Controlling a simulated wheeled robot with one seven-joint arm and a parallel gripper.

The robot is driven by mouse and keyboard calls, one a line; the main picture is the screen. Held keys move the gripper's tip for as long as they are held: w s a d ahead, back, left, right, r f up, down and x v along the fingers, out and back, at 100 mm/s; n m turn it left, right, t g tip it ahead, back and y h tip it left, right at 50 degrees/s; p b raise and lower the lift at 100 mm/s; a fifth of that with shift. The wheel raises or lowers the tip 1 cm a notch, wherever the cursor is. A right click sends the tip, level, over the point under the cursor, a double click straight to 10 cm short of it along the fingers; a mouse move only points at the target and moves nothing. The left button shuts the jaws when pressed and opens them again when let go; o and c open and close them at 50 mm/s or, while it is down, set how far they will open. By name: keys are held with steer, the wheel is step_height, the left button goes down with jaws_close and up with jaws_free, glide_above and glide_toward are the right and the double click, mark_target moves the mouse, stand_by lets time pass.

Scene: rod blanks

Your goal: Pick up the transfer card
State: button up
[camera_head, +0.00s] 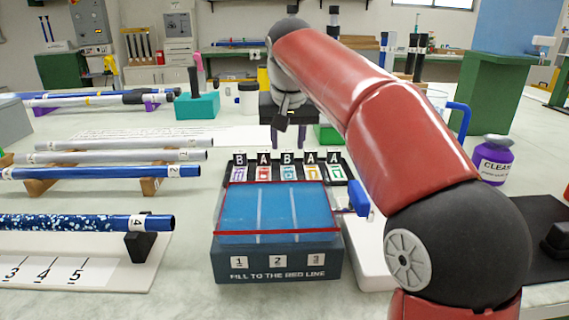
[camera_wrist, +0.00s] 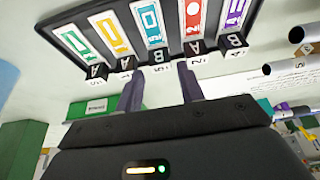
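A black rack (camera_head: 345,168) holds several coloured cards in a row, behind the blue-topped box. In the wrist view the rack (camera_wrist: 45,22) shows a green card (camera_wrist: 78,43), a yellow card (camera_wrist: 110,33), a blue card (camera_wrist: 147,22), a red card (camera_wrist: 193,17) and a purple card (camera_wrist: 233,12). Black lettered tabs stand at their ends. I cannot tell which is the transfer card. My gripper (camera_wrist: 161,75) is open, with nothing seen between its fingers. In the head view my gripper (camera_head: 288,142) is just behind the rack, pointing down.
The box marked "fill to the red line" (camera_head: 278,268) stands in front of the rack. Long rods on stands, including a blue rod (camera_head: 100,172), lie to the left. A purple cleaner bottle (camera_head: 493,160) and a black mat (camera_head: 540,225) are to the right. A teal block (camera_head: 198,106) stands behind.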

mark_target(287, 151)
steer(key=shift+x, duration=2)
steer(key=shift+r, duration=0.1)
steer(key=c, duration=0.7)
step_height(287, 151, up, 10)
steer(key=p, duration=0.3)
steer(key=shift+w, duration=0.1)
steer(key=shift+o, duration=1.1)
steer(key=shift+c, duration=0.5)
